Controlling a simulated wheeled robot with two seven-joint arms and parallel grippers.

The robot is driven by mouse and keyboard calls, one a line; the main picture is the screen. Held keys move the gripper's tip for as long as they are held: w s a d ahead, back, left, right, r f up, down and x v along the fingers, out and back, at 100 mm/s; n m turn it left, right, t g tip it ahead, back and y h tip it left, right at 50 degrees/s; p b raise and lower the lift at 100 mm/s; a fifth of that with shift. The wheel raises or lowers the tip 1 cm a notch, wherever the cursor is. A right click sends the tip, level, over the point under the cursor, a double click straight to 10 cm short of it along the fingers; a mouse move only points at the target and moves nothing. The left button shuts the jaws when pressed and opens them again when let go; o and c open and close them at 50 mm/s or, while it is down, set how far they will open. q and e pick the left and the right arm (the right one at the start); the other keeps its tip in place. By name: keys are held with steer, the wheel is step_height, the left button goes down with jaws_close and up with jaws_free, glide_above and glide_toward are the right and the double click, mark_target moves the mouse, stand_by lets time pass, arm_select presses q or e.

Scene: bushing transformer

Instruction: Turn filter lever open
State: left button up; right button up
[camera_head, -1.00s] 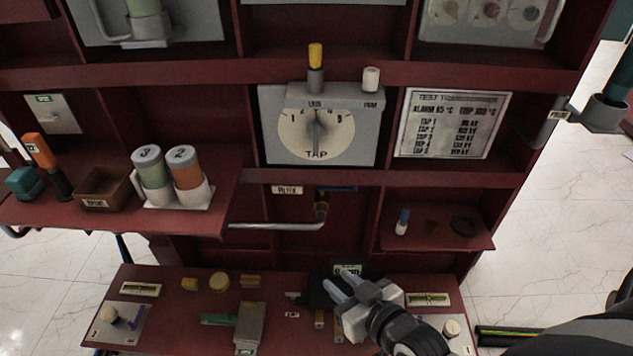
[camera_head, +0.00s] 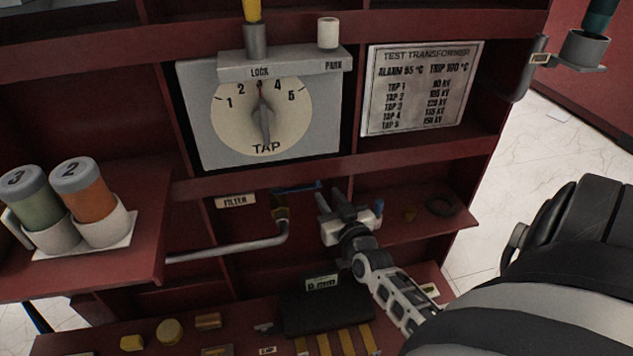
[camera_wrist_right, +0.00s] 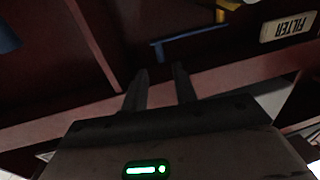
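The filter lever (camera_head: 297,188) is a thin blue bar on a brass valve (camera_head: 281,208), at the end of a grey pipe below the FILTER label (camera_head: 235,201). The blue lever (camera_wrist_right: 190,42) also shows in the right wrist view, just beyond the fingertips. My right gripper (camera_head: 334,198) is just right of the lever's right end. In the right wrist view, its two fingers (camera_wrist_right: 159,74) are apart with nothing between them; I see no contact with the lever. My left gripper is not in view.
The TAP dial panel (camera_head: 200,135) is above the lever. The grey pipe (camera_head: 235,249) runs left from the valve. Canisters (camera_head: 85,190) stand on the left shelf.

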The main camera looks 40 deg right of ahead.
mark_target(317, 186)
steer(key=b+x, duration=0.1)
steer(key=x, duration=0.5)
steer(key=shift+w+f, duration=0.1)
steer(key=shift+w, duration=0.15)
steer(key=shift+w+d+b, duration=0.25)
steer(key=shift+w+b, duration=0.1)
steer(key=shift+w, duration=0.2)
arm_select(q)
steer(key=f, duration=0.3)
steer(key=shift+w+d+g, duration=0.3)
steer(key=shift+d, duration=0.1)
arm_select(e)
steer(key=shift+w, duration=0.1)
jaws_close()
